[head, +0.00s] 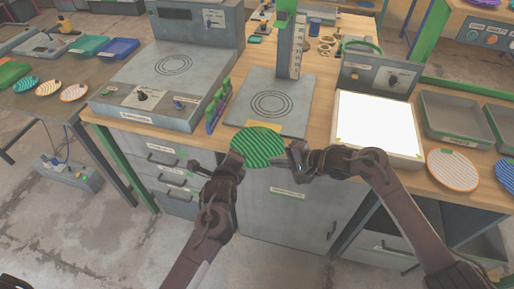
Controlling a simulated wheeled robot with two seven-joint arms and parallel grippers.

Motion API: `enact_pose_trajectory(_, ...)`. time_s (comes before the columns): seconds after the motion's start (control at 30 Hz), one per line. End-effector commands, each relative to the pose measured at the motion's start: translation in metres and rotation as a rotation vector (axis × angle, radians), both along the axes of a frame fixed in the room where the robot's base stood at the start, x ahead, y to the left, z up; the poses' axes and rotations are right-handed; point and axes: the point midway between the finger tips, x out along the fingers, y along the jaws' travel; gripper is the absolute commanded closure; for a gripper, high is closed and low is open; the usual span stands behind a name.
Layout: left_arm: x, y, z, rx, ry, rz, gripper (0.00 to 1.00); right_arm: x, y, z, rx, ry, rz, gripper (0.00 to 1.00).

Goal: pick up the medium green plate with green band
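A green plate (257,144) with darker green stripes is at the front edge of the bench, before the grey plate of the press. Its near part reaches past the edge. My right gripper (286,160) is at its right rim, touching it or nearly so. Whether its fingers are closed on the rim is too small to tell. My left gripper (228,163) is at the plate's left near side, close under the rim, its fingers partly hidden. A separate green band on the plate cannot be made out.
The press base (290,118) and its upright scale (298,48) stand behind the plate. A green rack (216,108) stands to the left, a bright light panel (375,125) to the right. An orange-rimmed striped plate (452,170) lies farther right. Several striped plates lie on the left bench.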

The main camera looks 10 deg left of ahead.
Motion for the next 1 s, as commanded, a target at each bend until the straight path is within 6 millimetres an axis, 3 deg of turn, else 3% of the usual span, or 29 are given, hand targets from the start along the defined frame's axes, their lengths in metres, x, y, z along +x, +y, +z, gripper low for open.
enact_pose_trajectory(0.17, 0.000, 0.000, 0.006, 0.001, 0.000, 0.001, 1.00, 0.000, 0.000, 0.007, 0.000, -0.001, -0.001, 1.00)
enact_pose_trajectory(0.6, 0.000, 0.001, 0.048, 0.001, 0.001, 0.002, 1.00, 0.000, 0.000, 0.049, 0.000, -0.001, -0.001, 1.00)
enact_pose_trajectory(1.0, 0.000, 0.001, 0.049, 0.001, 0.002, 0.002, 1.00, 0.001, 0.000, 0.050, 0.000, -0.001, -0.001, 1.00)
